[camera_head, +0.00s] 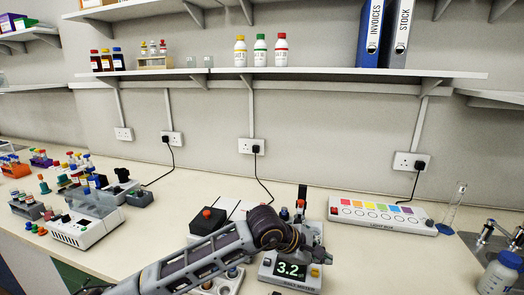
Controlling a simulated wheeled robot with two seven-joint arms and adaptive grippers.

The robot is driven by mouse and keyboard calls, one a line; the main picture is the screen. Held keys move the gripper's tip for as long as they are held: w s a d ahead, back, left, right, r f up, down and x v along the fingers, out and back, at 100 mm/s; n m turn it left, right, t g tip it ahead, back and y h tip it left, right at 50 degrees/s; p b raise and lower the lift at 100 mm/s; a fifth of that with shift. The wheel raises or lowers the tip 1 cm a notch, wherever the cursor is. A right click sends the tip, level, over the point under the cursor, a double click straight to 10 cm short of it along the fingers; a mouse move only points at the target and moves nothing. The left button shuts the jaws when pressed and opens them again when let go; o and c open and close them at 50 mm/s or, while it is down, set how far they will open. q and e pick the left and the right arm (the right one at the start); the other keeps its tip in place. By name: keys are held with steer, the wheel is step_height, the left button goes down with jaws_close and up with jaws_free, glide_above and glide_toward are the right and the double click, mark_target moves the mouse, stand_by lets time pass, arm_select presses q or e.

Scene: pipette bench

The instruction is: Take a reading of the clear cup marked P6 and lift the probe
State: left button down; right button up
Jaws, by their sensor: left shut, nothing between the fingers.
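A grey meter (268,274) stands at the front middle of the bench, its green display (291,270) reading 3.2. My left arm comes in from the lower left, and my left gripper (312,241) is shut and empty, just above and behind the meter. A dark upright piece with a red band (301,197) shows behind the gripper; I cannot tell whether it is the probe. A grey tray (222,286) with round places lies left of the meter, partly behind my arm. I cannot make out the clear cup marked P6. My right gripper is out of view.
A white light box (381,217) with coloured squares lies to the right. A red-button box (207,221) stands behind my arm. A glass cylinder (452,210) and a blue-capped bottle (499,275) are at the far right. Racks and a white device (85,230) crowd the left.

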arm_select(q)
steer(key=shift+r+p, duration=0.5)
steer(key=shift+r, duration=1.75)
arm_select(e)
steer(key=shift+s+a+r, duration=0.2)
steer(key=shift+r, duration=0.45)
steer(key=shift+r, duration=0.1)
arm_select(q)
step_height(320, 180, up, 10)
steer(key=p, duration=1)
glide_above(317, 273)
steer(key=shift+s+r, duration=0.1)
steer(key=shift+s, duration=0.05)
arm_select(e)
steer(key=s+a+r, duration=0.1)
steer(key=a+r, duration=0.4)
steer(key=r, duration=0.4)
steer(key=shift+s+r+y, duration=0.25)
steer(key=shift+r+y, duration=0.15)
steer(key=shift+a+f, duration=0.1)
